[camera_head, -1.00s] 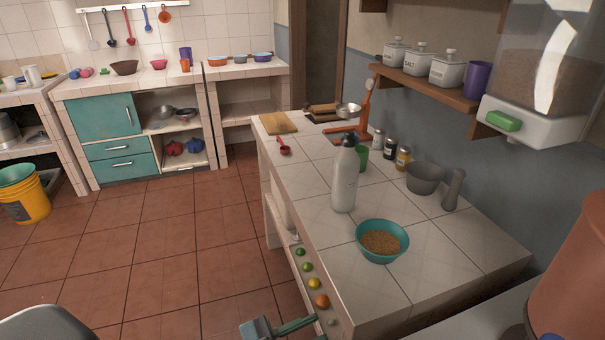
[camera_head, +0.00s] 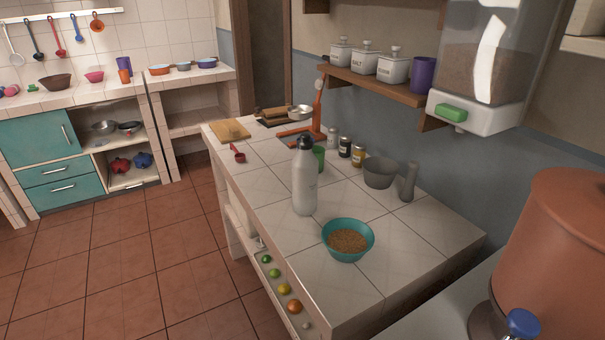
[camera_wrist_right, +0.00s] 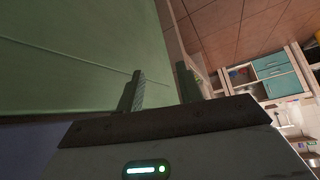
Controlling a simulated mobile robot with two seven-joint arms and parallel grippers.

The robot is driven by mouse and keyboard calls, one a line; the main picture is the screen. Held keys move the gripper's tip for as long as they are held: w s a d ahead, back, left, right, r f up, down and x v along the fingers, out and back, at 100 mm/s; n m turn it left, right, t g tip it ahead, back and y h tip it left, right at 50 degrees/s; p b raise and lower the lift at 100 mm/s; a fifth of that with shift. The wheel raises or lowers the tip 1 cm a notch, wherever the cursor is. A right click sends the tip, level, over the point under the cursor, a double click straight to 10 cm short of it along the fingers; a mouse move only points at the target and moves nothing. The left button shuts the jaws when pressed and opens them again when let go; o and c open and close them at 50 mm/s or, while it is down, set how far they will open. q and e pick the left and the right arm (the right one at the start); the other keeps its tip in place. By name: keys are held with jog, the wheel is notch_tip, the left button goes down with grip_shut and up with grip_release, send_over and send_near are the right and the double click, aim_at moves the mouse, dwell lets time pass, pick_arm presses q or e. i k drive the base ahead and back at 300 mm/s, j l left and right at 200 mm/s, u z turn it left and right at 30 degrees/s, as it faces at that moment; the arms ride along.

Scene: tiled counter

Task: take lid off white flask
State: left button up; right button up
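The white flask (camera_head: 304,182) stands upright on the tiled counter (camera_head: 400,260) in the head view. Its dark lid (camera_head: 305,143) sits on its top. Neither of my grippers shows in the head view now. In the right wrist view my right gripper (camera_wrist_right: 163,85) has its two fingers apart with nothing visible between them. A large green surface fills the left of that view, close to the fingers. The flask is not in the right wrist view.
A teal bowl of grain (camera_head: 348,240) stands in front of the flask. A green cup (camera_head: 319,158), spice jars (camera_head: 345,147) and a grey mortar (camera_head: 380,172) stand behind and right. A terracotta pot (camera_head: 560,250) is at the right.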

aim_at(304, 142)
jog(key=i+j, duration=0.15)
jog(key=j, duration=0.2)
jog(key=i+j, duration=0.1)
jog(key=j, duration=0.2)
jog(key=i+j, duration=0.15)
jog(key=j, duration=0.2)
jog(key=i+j, duration=0.15)
jog(key=j, duration=0.15)
jog(key=z, duration=1.85)
